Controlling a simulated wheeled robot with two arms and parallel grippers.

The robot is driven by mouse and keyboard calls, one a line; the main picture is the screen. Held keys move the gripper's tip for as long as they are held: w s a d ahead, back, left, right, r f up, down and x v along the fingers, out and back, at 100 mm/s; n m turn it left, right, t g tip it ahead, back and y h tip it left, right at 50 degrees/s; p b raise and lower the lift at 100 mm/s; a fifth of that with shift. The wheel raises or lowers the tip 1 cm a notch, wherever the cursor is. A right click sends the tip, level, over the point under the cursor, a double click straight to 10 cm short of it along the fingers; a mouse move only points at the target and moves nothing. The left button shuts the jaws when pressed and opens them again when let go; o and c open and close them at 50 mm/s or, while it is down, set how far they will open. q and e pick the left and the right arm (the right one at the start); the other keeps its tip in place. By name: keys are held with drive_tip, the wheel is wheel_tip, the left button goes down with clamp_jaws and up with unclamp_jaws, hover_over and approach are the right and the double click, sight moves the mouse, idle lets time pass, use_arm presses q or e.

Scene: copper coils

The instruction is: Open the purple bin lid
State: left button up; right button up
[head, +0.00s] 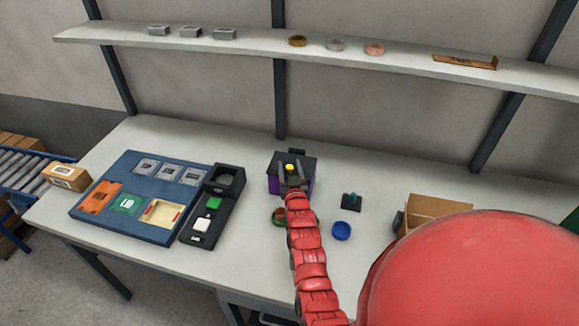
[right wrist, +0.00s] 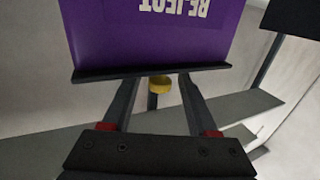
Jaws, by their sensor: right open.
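A yellow knob (head: 289,166) sits on the lid. My right gripper (head: 291,173) is over the near part of the lid, fingers apart near the knob. In the right wrist view, the purple wall (right wrist: 155,35) carries upside-down "REJECT" lettering. There the knob (right wrist: 159,84) appears between the open fingers (right wrist: 157,90), with no clear contact. My arm hides part of the bin's front. My left gripper is out of view.
A blue tray (head: 150,232) with coloured cards and a black device (head: 211,205) lie left of the bin. A blue round dish (head: 342,230), a small black stand (head: 352,203) and an open carton (head: 432,208) are right. A shelf (head: 400,58) runs above.

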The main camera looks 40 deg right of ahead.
clamp_jaws()
idle(1.4)
